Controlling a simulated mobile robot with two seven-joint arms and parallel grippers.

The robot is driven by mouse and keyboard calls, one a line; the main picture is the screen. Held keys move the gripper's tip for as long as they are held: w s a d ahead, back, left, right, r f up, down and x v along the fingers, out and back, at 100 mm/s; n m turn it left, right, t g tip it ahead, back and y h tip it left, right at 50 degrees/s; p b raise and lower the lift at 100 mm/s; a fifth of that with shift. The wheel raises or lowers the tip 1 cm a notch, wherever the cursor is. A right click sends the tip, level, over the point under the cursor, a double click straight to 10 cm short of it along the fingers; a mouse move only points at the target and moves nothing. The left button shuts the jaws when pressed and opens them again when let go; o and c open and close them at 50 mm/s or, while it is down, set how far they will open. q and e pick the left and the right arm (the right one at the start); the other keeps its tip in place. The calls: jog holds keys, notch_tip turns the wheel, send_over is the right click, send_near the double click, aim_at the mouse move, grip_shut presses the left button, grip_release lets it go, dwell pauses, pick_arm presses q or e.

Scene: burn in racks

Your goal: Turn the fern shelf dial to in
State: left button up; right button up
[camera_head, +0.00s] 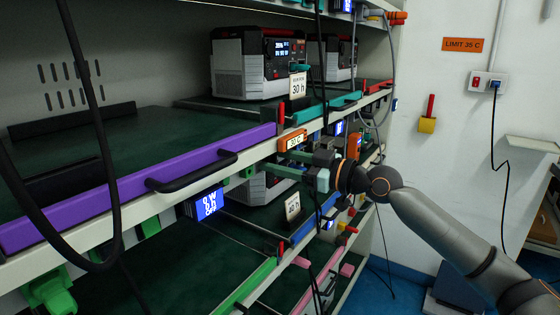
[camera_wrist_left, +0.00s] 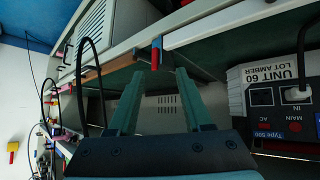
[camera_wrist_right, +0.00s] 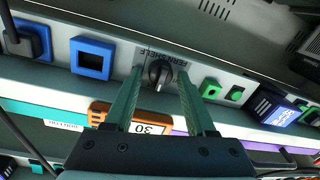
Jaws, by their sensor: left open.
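The fern shelf dial (camera_wrist_right: 159,73) is a black round knob on the grey shelf rail, under a "FERN SHELF" label (camera_wrist_right: 178,58) in the right wrist view. A light mark shows on its face; I cannot read its setting. My right gripper (camera_wrist_right: 161,76) is open, with one green finger on each side of the dial; I cannot tell whether they touch it. In the head view the right gripper (camera_head: 322,170) reaches the rack rail from the right, and the dial is hidden there. My left gripper (camera_wrist_left: 158,74) is open and empty in the left wrist view, near a shelf edge.
In the right wrist view, a blue square socket (camera_wrist_right: 92,58), green sockets (camera_wrist_right: 210,88) and an orange display (camera_wrist_right: 128,117) sit near the dial. In the head view, a purple shelf front (camera_head: 130,190) with a black handle and a hanging black cable (camera_head: 92,110) stand at left.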

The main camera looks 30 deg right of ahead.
pick_arm(q)
jog(key=shift+d+r, duration=0.1)
jog(key=shift+d, duration=0.1)
pick_arm(e)
grip_shut()
pick_arm(q)
jog(key=shift+w, duration=0.1)
jog(key=shift+y, duration=0.3)
jog(key=shift+s+a+r+p, duration=0.2)
jog(key=shift+a+r+p, duration=0.3)
jog(key=shift+p, duration=0.45)
jog(key=shift+s+a+r+p, duration=0.3)
jog(key=shift+r+p, duration=0.45)
jog(key=shift+p, duration=0.2)
jog(key=shift+s+a+r+p, duration=0.15)
jog(key=shift+a+r+p, duration=0.35)
jog(key=shift+p, duration=0.45)
pick_arm(e)
jog(key=shift+d+m+t, duration=0.1)
jog(key=shift+m+t, duration=0.3)
jog(key=shift+m, duration=5.7)
pick_arm(q)
jog(key=shift+d+r, duration=0.15)
jog(key=shift+r, duration=0.05)
pick_arm(e)
jog(key=shift+f, duration=0.1)
